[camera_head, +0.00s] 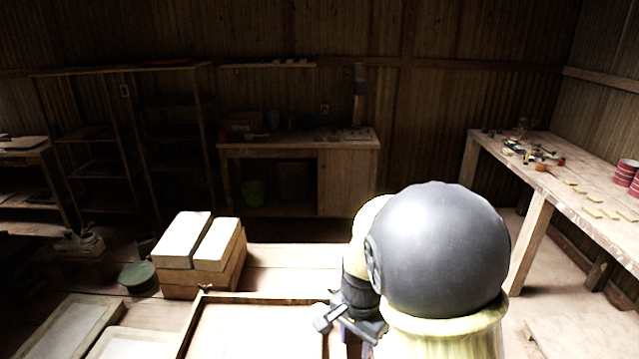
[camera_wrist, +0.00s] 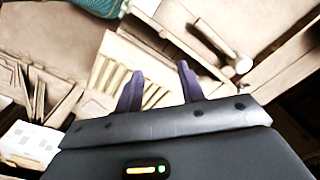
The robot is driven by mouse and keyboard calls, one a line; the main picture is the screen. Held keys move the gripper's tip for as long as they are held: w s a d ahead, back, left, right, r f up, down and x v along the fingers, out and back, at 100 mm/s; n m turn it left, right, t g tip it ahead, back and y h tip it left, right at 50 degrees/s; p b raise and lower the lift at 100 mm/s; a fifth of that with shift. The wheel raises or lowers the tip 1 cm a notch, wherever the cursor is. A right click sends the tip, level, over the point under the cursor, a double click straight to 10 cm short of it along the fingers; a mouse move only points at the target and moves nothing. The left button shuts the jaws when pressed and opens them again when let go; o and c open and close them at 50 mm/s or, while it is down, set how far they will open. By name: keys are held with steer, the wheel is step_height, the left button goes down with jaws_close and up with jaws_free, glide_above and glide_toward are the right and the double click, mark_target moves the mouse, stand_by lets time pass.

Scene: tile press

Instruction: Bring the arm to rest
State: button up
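My gripper (camera_wrist: 158,76) shows in the wrist view with its two dark purple fingers apart. Nothing is visible held between them; pale slatted strips (camera_wrist: 108,76) lie beyond and below the fingers. In the head view my arm fills the lower right middle, with a large grey rounded joint in front. The arm's end is near the right side of a shallow wooden frame (camera_head: 203,318), and its fingers cannot be made out clearly there.
Pale blocks (camera_head: 183,240) are stacked left of my arm, beside a dark green round container (camera_head: 138,276). A long workbench (camera_head: 560,185) with small items stands at right. In the wrist view, a pale cylindrical piece (camera_wrist: 212,40) lies right of the fingers, and teal material (camera_wrist: 75,6) is at the top.

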steer(key=s+d+r+n+t, duration=0.1)
steer(key=s+d+n+t, duration=0.1)
steer(key=s+d+n, duration=0.5)
steer(key=shift+s+r+n, duration=0.3)
steer(key=shift+s+n, duration=0.6)
steer(key=shift+s, duration=0.05)
